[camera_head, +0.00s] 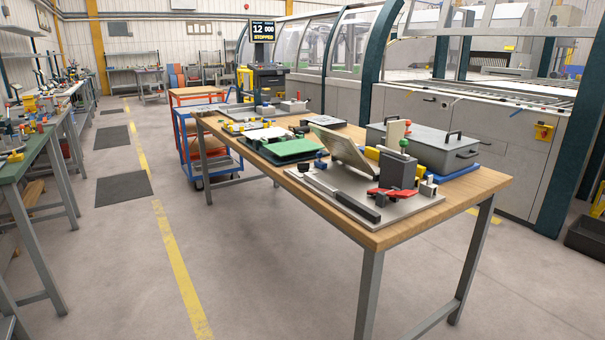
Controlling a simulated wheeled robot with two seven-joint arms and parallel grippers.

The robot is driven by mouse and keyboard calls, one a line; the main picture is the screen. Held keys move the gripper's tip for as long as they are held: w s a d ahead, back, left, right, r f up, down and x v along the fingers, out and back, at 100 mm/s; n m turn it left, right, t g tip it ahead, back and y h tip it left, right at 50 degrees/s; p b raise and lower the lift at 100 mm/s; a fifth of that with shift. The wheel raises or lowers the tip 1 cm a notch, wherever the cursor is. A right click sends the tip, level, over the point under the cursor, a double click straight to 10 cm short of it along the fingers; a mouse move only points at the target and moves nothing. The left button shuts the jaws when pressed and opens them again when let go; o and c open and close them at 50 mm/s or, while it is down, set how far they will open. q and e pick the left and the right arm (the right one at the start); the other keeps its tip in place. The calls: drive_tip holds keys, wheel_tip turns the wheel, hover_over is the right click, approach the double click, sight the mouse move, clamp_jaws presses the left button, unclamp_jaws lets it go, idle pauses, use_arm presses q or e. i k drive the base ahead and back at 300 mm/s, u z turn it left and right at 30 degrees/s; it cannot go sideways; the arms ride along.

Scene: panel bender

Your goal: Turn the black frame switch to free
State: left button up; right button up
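Neither of my grippers is in view. No switch can be made out for certain, and no free marking is readable at this distance. A green board (294,147) lies on a dark, frame-like base on the wooden workbench (480,190). Closer, a grey base plate (408,208) carries a tilted panel (346,150), a black bar (344,200), a dark grey upright block (396,171) and a red handle-like part (391,193). A small black knob (304,166) stands at its left edge. I cannot tell whether any of these parts is the switch.
A grey lidded case (432,152) with black handles sits at the bench's right side. A large machine (490,130) stands behind. A blue and red cart (207,158) stands left of the bench. The floor aisle with a yellow line (180,268) is clear. A status screen reads STOPPED.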

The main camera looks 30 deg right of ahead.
sight(302, 168)
drive_tip(key=u, duration=0.15)
drive_tip(key=i, duration=1.75)
drive_tip(key=z, duration=0.85)
drive_tip(key=i, duration=1.1)
drive_tip(key=z, duration=0.65)
